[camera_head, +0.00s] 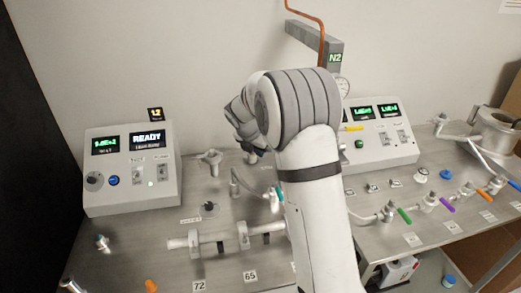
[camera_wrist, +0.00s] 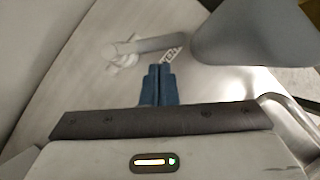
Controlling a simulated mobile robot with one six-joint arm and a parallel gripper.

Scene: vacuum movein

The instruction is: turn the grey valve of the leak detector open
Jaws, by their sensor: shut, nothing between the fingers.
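A grey valve (camera_wrist: 122,52) with a bar-like handle shows in the wrist view, on a metal bench top beside a small printed label. A grey fitting with short arms (camera_head: 210,159), which looks like the same valve, stands in the head view right of the box reading READY (camera_head: 132,165). My gripper (camera_wrist: 160,68) shows in the wrist view with its blue fingers shut together and nothing between them. Its tips appear just below and right of the valve handle, apart from it as far as I can tell. In the head view my arm hides the fingers.
A horizontal grey pipe assembly (camera_head: 215,240) lies at the bench front. A copper pipe (camera_head: 305,15) runs above. A large blurred grey shape fills the wrist view's upper right.

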